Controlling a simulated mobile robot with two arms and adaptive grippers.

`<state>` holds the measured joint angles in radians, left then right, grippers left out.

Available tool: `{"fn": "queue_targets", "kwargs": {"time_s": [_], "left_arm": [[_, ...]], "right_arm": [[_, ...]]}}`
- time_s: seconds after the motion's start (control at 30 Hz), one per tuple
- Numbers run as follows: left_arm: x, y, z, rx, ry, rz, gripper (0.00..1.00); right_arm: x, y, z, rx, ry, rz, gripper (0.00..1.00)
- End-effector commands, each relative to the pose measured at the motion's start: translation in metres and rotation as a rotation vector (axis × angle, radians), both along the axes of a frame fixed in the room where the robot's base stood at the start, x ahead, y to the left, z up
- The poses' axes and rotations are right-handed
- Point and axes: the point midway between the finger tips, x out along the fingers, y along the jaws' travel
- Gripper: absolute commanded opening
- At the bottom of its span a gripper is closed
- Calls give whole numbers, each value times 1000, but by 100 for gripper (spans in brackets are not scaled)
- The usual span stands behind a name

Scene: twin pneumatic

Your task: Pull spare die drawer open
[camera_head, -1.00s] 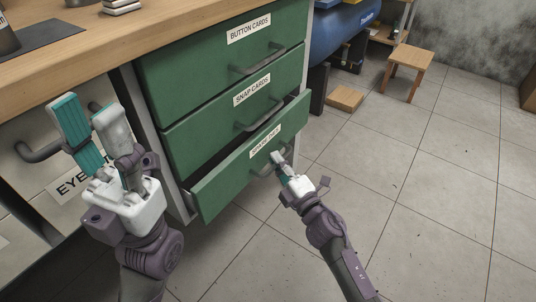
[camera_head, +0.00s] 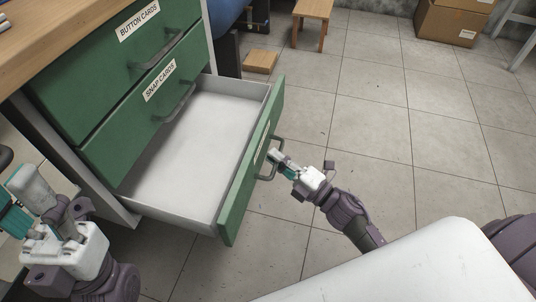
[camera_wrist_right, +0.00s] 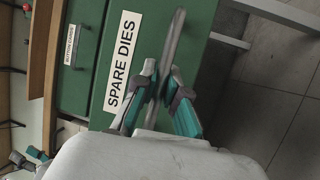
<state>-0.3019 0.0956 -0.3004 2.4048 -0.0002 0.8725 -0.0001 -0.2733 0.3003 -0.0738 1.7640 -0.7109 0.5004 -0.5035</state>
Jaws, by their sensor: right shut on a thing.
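The spare die drawer (camera_head: 232,190) is the bottom drawer of the green cabinet and stands well open. Its pale inside (camera_head: 185,145) looks empty where it shows. Its "SPARE DIES" label (camera_wrist_right: 122,60) reads clearly in the right wrist view. My right gripper (camera_head: 277,160) is shut on the drawer's grey handle (camera_head: 268,166); in the right wrist view the handle (camera_wrist_right: 174,45) runs between its teal fingers (camera_wrist_right: 158,105). My left gripper (camera_head: 22,200) is at the lower left, apart from the drawer, with its fingers spread and nothing seen between them.
Two shut drawers, "BUTTON CARDS" (camera_head: 130,62) and "SNAP CARDS" (camera_head: 150,110), sit above the open one. A wooden stool (camera_head: 313,10), a flat wooden block (camera_head: 260,61) and cardboard boxes (camera_head: 450,22) stand farther back. Tiled floor to the right is clear.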

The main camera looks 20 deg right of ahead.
Motion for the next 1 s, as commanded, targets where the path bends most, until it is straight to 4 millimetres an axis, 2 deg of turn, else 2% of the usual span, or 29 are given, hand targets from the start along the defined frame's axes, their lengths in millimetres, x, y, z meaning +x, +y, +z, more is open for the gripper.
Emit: {"fn": "queue_targets", "kwargs": {"time_s": [0.27,0.3,0.43,0.77,0.87,1.0], "left_arm": [[0,0,0,0,0,-1,40],[0,0,0,0,0,-1,40],[0,0,0,0,0,-1,40],[0,1,-1,-1,3,1,40],[0,0,-1,-1,2,1,40],[0,0,-1,0,2,1,40]], "right_arm": [[0,0,-1,-1,2,0,0],[0,0,-1,-1,2,0,16],[0,0,-1,-1,2,0,37],[-2,-1,-1,-1,1,0,37],[-10,-6,-3,-1,3,0,37],[-33,-19,-9,0,7,-1,37]]}}
